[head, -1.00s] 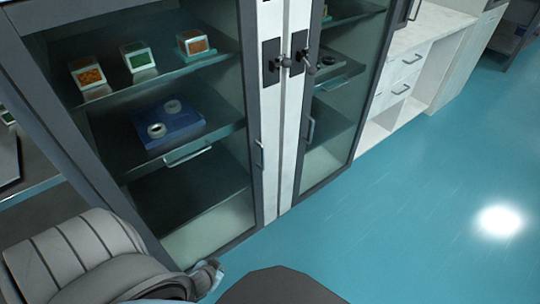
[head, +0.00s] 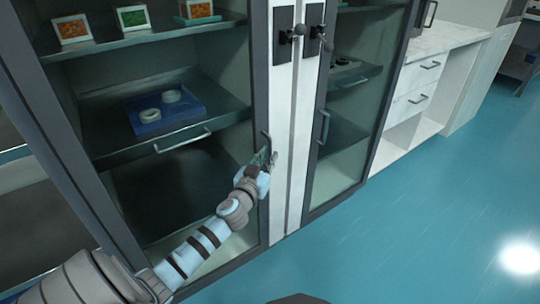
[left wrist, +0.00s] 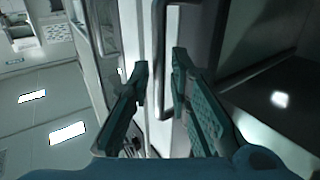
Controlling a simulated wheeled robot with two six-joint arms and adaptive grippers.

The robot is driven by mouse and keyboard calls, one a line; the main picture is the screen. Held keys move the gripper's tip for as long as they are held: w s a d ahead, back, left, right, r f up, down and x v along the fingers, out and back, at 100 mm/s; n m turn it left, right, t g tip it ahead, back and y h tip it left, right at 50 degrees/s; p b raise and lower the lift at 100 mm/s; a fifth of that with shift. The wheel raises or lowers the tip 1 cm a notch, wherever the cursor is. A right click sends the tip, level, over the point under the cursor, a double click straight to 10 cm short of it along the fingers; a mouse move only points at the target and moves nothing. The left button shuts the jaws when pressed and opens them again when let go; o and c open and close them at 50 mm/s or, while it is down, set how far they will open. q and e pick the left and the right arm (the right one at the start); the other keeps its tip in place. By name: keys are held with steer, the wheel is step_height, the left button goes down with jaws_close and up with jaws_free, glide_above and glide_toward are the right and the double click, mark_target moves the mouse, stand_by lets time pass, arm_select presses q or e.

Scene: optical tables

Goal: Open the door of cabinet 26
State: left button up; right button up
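A tall cabinet with a dark-framed glass door (head: 259,80) stands in front of me. The door looks shut. I can read no number 26 on it. Its vertical bar handle (head: 266,140) is on the right side of the frame. My left gripper (head: 265,158) is at the lower part of this handle. In the left wrist view the gripper (left wrist: 160,65) is open, with the handle bar (left wrist: 160,45) between its two spread fingers. I cannot tell whether a finger touches the bar. My right gripper is not in view.
A second glass-door cabinet with its own handle (head: 324,127) adjoins on the right. Black locks (head: 284,35) sit on the white strips between them. Shelves inside hold a blue tray (head: 165,111) and small boxes (head: 133,18). Blue floor (head: 420,220) is clear at right.

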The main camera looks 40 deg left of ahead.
arm_select(q)
steer(key=shift+x, duration=0.95)
jaws_close()
steer(key=shift+d, duration=0.15)
